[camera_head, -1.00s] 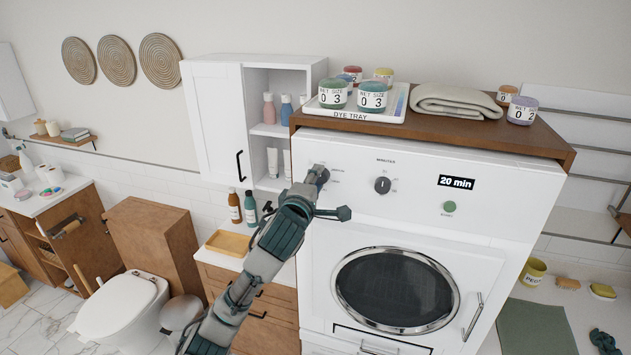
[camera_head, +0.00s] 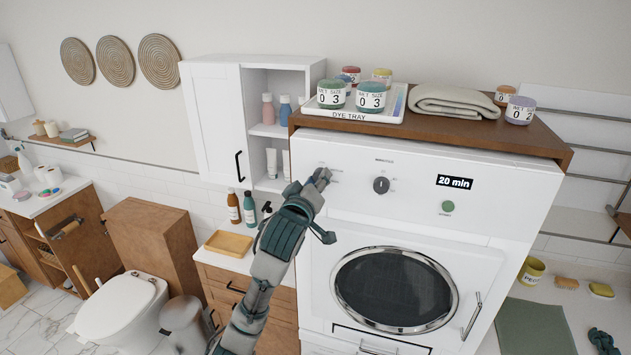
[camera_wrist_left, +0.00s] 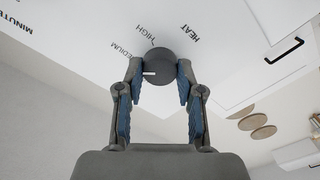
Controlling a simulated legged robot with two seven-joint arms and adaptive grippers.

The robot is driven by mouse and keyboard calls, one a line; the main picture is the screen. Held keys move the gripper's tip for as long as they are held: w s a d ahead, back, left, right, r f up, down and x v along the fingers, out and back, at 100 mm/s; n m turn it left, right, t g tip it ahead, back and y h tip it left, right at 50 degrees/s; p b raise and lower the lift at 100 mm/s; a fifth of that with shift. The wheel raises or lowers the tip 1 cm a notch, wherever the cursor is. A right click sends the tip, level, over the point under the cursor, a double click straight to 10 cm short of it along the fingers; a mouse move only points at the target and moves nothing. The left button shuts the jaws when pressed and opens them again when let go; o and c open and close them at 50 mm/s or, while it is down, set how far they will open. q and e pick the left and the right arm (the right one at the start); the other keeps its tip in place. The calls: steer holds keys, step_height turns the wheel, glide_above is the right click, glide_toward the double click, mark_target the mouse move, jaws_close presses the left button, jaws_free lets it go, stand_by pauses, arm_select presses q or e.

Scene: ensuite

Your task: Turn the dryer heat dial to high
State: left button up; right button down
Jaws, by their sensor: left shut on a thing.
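The heat dial (camera_wrist_left: 157,68) is a dark round knob on the dryer's white panel (camera_wrist_left: 90,40), with HEAT, HIGH and MEDIUM printed around it in the left wrist view. Its short white mark lies on the left side of the knob there, not in line with the word HIGH. My left gripper (camera_wrist_left: 158,75) is shut on the dial, one finger on each side. In the head view the left gripper (camera_head: 316,184) reaches the upper left of the dryer (camera_head: 470,215) and mostly hides the dial. Part of my right gripper (camera_head: 605,342) shows at the lower right corner, away from the dryer.
The minutes dial (camera_head: 381,185), a 20 min display (camera_head: 454,182) and a green start button (camera_head: 448,207) sit to the right on the panel. A wooden top (camera_head: 440,128) above carries a dye tray (camera_head: 350,115), jars and a folded towel (camera_head: 455,101). An open-shelved cabinet (camera_head: 212,120) stands left.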

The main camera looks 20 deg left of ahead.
arm_select(q)
steer(key=shift+w+f+m, duration=0.1)
steer(key=shift+f+m, duration=0.1)
steer(key=shift+m, duration=3.2)
steer(key=shift+f+m, duration=0.15)
steer(key=shift+m, duration=3.25)
arm_select(e)
steer(key=shift+d, duration=0.2)
steer(key=shift+d, duration=0.1)
